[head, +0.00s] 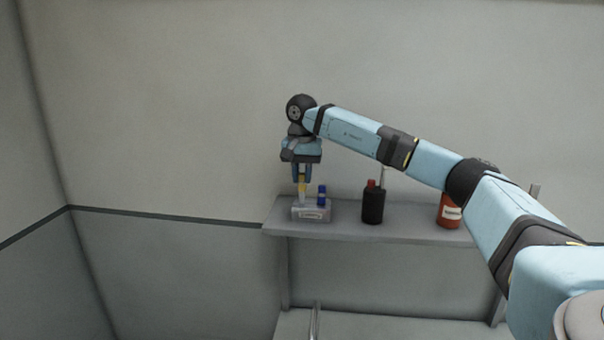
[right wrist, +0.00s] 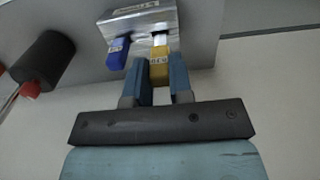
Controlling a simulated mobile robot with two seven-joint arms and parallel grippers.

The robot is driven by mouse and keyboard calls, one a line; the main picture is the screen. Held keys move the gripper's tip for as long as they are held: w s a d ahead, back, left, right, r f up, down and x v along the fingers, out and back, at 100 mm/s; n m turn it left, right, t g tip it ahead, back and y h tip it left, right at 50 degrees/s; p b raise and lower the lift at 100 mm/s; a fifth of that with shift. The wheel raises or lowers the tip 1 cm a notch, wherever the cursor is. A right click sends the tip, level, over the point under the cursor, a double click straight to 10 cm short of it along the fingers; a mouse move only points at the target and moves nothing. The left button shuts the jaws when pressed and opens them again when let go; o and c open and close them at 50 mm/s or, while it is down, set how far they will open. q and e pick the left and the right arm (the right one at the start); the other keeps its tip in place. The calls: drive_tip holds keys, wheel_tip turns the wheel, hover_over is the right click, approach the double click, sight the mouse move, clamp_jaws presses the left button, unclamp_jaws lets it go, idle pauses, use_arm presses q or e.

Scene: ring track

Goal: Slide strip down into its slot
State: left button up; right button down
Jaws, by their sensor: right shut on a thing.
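My right gripper (head: 302,177) is shut on a strip with a yellow top (head: 302,187) and a pale lower part. A blue-topped strip (head: 322,193) stands in the block to the right. In the right wrist view, the yellow top (right wrist: 159,76) is between the two fingers (right wrist: 162,84), and the blue strip (right wrist: 117,53) is beside it at the block (right wrist: 150,17). My left gripper is not in view.
The block stands near the left end of a grey wall shelf (head: 345,224). To its right are a black cup (head: 372,208) with a red-topped thing in it and a red bottle (head: 447,215) with a pale label. My right arm passes above both.

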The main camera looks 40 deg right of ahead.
sight(302, 191)
drive_tip(key=shift+f, duration=0.5)
drive_tip(key=shift+f+b, duration=0.5)
drive_tip(key=shift+f, duration=0.2)
drive_tip(key=shift+f, duration=0.35)
drive_tip(key=c, duration=1)
unclamp_jaws()
drive_tip(key=shift+o, duration=0.3)
drive_tip(key=shift+r, duration=0.1)
